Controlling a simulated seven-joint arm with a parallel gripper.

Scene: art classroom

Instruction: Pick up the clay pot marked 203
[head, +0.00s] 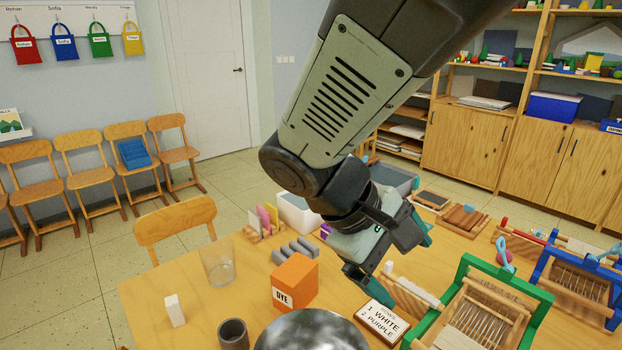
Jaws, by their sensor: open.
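I see no pot with a readable 203 mark. A dark grey round cup (233,336) stands at the near edge of the table, cut off by the picture's bottom. A mottled grey rounded thing (312,333) to its right is also cut off, and I cannot tell what it is. Neither shows a number. My gripper (392,256) is open and hangs over the middle of the table, partly hidden by its own wrist. It is above and right of the orange DYE box, and no object shows between its fingers.
The orange DYE box (295,281), a clear glass (218,262) and a white block (175,310) stand on the table (150,290). A card (382,322) reads 1 WHITE, 2 PURPLE. A green loom (527,324) and a blue loom (543,262) fill the right side.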

